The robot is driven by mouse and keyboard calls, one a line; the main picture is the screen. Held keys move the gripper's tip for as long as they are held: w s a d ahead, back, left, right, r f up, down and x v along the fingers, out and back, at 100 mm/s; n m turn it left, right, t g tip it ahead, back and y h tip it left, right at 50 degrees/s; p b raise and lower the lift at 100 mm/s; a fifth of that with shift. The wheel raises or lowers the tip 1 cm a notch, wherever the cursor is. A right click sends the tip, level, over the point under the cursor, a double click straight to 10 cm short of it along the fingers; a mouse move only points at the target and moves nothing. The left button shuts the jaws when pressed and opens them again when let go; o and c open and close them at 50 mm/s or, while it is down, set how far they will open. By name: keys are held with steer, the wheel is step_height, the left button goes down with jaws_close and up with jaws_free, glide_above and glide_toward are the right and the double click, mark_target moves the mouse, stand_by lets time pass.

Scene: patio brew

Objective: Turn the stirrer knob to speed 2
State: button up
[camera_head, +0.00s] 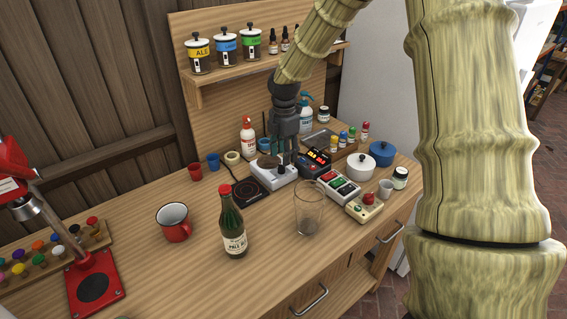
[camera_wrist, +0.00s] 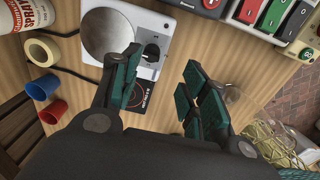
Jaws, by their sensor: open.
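The stirrer is a white box (camera_head: 287,178) with a round grey metal plate; it stands on the bench below my gripper in the head view. In the wrist view the stirrer (camera_wrist: 167,34) is at the top, and its black knob (camera_wrist: 151,54) sits right of the plate. The knob's speed setting is too small to read. My gripper (camera_wrist: 162,68) is open and empty, its teal-padded fingers apart, with the knob showing between them near the left finger. I cannot tell whether that finger touches it. In the head view my gripper (camera_head: 285,153) points down over the stirrer, and its fingertips are hard to make out.
A black hot plate (camera_head: 249,192) lies left of the stirrer, and a black device (camera_head: 313,163) stands close on its right. A clear glass (camera_head: 309,212), a green bottle (camera_head: 232,226) and a red mug (camera_head: 174,222) stand in front. A shelf (camera_head: 255,72) with jars is behind.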

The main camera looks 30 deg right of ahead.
mark_target(281, 165)
steer(key=f, duration=0.1)
steer(key=w+f, duration=0.1)
steer(key=f, duration=0.1)
steer(key=w+f, duration=0.1)
steer(key=f, duration=0.1)
steer(key=shift+w+f+p, duration=0.15)
steer(key=shift+w+p, duration=0.1)
steer(key=shift+p, duration=0.05)
steer(key=shift+s+f, duration=0.2)
steer(key=shift+s+r, duration=0.1)
steer(key=shift+s, duration=0.55)
steer(key=shift+w+f, duration=0.55)
steer(key=shift+w, duration=0.05)
steer(key=shift+s+r, duration=0.25)
steer(key=shift+s, duration=0.05)
steer(key=c, duration=0.4)
jaws_close()
